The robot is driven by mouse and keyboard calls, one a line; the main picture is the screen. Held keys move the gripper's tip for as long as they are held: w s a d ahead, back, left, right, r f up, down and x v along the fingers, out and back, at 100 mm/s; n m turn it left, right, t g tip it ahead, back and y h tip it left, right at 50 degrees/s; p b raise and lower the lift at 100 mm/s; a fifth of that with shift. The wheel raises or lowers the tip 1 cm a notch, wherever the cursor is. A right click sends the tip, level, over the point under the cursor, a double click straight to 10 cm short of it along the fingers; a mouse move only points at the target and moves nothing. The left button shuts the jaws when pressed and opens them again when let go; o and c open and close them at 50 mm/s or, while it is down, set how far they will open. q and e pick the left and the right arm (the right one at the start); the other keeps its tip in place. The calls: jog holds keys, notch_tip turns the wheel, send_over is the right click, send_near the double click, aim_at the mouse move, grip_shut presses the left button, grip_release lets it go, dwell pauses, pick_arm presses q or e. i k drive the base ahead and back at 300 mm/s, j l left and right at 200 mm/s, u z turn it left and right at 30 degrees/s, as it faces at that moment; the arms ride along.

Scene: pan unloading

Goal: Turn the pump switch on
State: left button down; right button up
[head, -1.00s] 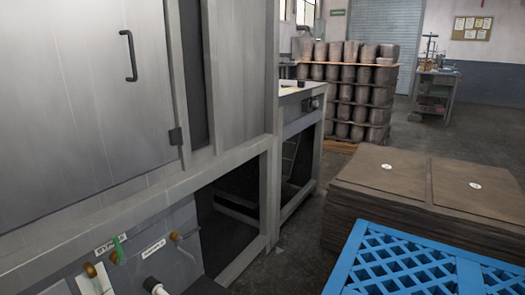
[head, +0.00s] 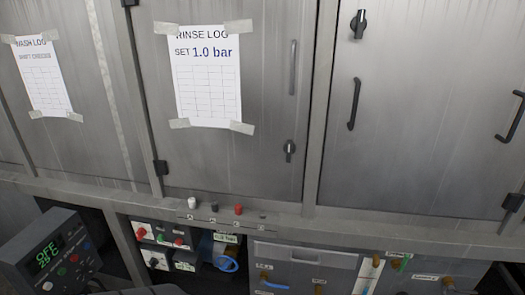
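No switch can be read as the pump switch, because the small labels are too blurred. Below the machine's doors, a recessed box holds a red knob (head: 141,233) on a white plate and a dark knob (head: 154,262) on another white plate below it. Small red and green buttons (head: 178,242) sit to their right. A tilted control panel (head: 52,257) at the lower left has a green display reading "OFF" on top, and several coloured buttons. Neither of my grippers is in view.
Metal doors fill the upper view, with a rinse log sheet (head: 204,75) reading "SET 1.0 bar" and a wash log sheet (head: 42,76). A ledge carries white, dark and red buttons (head: 238,210). A blue valve handle (head: 228,265) and a grey valve panel (head: 300,252) lie below.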

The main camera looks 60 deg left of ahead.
aim_at(141, 232)
jog(key=u, duration=2.75)
